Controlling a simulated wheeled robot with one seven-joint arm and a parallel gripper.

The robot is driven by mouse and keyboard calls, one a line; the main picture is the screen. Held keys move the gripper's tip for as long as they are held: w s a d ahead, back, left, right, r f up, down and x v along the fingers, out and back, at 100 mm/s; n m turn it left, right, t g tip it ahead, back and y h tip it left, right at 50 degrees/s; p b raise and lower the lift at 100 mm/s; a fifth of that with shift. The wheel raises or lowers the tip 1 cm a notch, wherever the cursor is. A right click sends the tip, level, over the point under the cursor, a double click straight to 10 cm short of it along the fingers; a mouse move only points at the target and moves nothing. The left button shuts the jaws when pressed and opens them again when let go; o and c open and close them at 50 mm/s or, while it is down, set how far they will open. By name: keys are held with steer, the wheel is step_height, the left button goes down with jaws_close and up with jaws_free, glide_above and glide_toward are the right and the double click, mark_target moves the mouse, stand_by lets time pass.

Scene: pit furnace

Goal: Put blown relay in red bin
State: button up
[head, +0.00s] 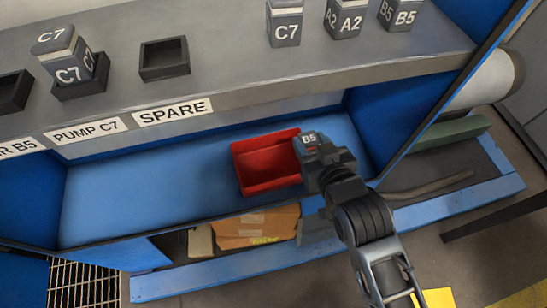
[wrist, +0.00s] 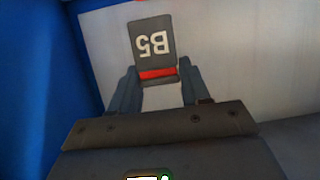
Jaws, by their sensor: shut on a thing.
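My gripper (head: 315,160) is shut on a dark grey relay (head: 309,138) marked B5, held at the right edge of the red bin (head: 268,187). In the wrist view the relay (wrist: 153,42) sits between my fingertips (wrist: 160,82), with a red band near its lower edge and its lettering upside down. The red bin lies on the blue shelf under the grey bench top, and its visible inside looks empty. The bin is not clearly seen in the wrist view. I cannot tell how high the relay is above the bin.
On the grey bench top (head: 230,75), a C7 relay (head: 72,72) stands in a socket above the PUMP C7 label. The socket (head: 165,58) above the SPARE label (head: 173,112) is empty. More relays (head: 344,18) stand at the back right. Cardboard boxes (head: 255,228) lie below the blue shelf.

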steer(key=shift+w+a+f+b, duration=0.4)
steer(key=shift+w+a+f, duration=0.1)
steer(key=shift+a+f, duration=0.95)
steer(key=shift+w+a+f+b, duration=0.4)
steer(key=shift+a+f, duration=0.8)
steer(key=shift+f, duration=0.4)
steer(key=shift+w+a+f+b, duration=0.35)
steer(key=shift+w+a+f, duration=0.2)
steer(key=shift+a+f, duration=0.9)
steer(key=shift+d, duration=0.1)
steer(key=shift+f+b, duration=0.35)
steer(key=shift+f, duration=0.1)
steer(key=shift+f, duration=0.2)
steer(key=o, duration=1.1)
